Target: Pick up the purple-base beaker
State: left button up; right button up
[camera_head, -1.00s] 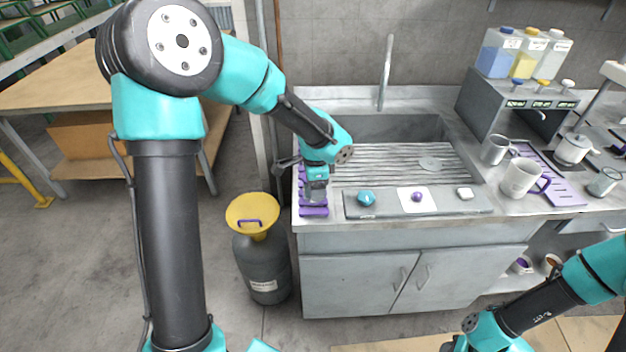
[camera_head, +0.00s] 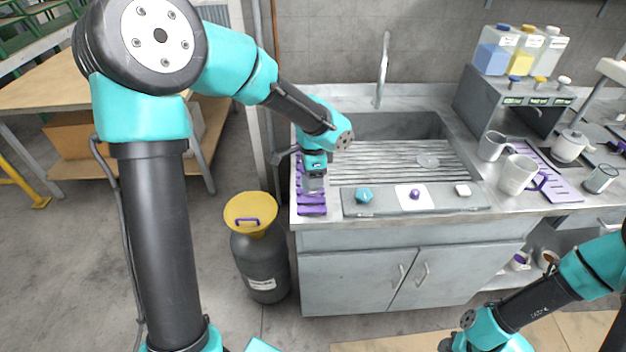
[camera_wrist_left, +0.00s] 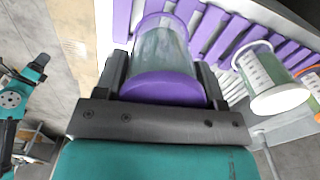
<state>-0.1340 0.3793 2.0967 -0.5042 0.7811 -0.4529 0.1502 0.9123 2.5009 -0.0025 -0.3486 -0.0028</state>
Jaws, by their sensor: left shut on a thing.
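The purple-base beaker (camera_wrist_left: 165,60) is between the two fingers of my left gripper (camera_wrist_left: 165,85) in the left wrist view. It has a clear glass body and a round purple base facing the camera. The gripper is shut on it. In the head view my left gripper (camera_head: 313,184) is over the purple slatted rack (camera_head: 311,209) at the left end of the sink counter, and the beaker is hard to make out there. Whether the beaker still touches the rack is unclear. Part of my right arm shows at the lower right, but its gripper is out of view.
A white-base beaker (camera_wrist_left: 270,80) and an orange-rimmed one (camera_wrist_left: 312,85) stand close to the right in the wrist view. A grey strip (camera_head: 440,198) with a teal knob (camera_head: 364,195) lies right of the rack. Mugs (camera_head: 519,174) stand farther right. The sink (camera_head: 395,150) is behind.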

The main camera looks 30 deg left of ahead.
pick_arm(q)
jog(key=shift+s+d+r, duration=0.1)
jog(key=shift+s+r, duration=0.15)
jog(key=shift+r, duration=0.15)
jog(key=s+d, duration=0.3)
jog(key=s, duration=0.4)
jog(key=s+d+r, duration=0.1)
jog(key=s+d, duration=0.3)
jog(key=s, duration=0.2)
jog(key=shift+s+r, duration=0.15)
jog(key=shift+s, duration=0.25)
